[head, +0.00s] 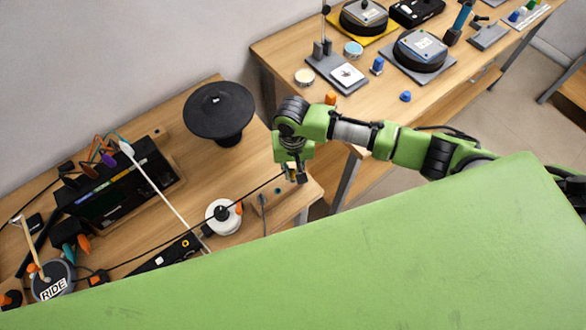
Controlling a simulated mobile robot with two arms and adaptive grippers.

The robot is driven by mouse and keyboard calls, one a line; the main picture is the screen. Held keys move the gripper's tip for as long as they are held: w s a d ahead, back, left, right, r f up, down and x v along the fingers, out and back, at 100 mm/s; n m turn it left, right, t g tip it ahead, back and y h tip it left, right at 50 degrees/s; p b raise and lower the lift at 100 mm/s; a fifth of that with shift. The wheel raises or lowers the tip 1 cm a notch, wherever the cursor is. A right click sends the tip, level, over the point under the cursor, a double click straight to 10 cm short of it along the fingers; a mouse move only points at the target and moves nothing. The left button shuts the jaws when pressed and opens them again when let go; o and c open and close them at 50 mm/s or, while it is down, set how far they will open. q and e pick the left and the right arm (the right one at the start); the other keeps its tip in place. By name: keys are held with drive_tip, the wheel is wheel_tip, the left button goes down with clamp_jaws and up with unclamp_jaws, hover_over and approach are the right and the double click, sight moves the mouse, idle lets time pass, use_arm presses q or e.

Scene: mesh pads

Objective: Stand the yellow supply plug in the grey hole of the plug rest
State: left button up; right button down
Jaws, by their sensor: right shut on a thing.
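My right gripper (297,177) hangs over the right end of the near wooden table, its fingers pointing down. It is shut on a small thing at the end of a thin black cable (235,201). A little yellow shows there, which fits the yellow supply plug, but the fingers hide most of it. Just left of and below the gripper are a few small round marks (278,190) and a small grey piece (262,199) on the tabletop. I cannot tell clearly which is the grey hole of the plug rest. My left gripper is not in view.
A round black stand (219,108) is at the back of the near table (190,185). A white round item (222,216) lies beneath the cable. A black box (118,182) with coloured leads stands left. The second table (290,50) holds several devices.

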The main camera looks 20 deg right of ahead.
drive_tip(key=shift+f+b, duration=0.4)
drive_tip(key=shift+f, duration=0.55)
drive_tip(key=c, duration=1.9)
unclamp_jaws()
drive_tip(key=shift+r, duration=0.25)
wheel_tip(320, 180, up, 12)
drive_tip(key=shift+f, duration=0.2)
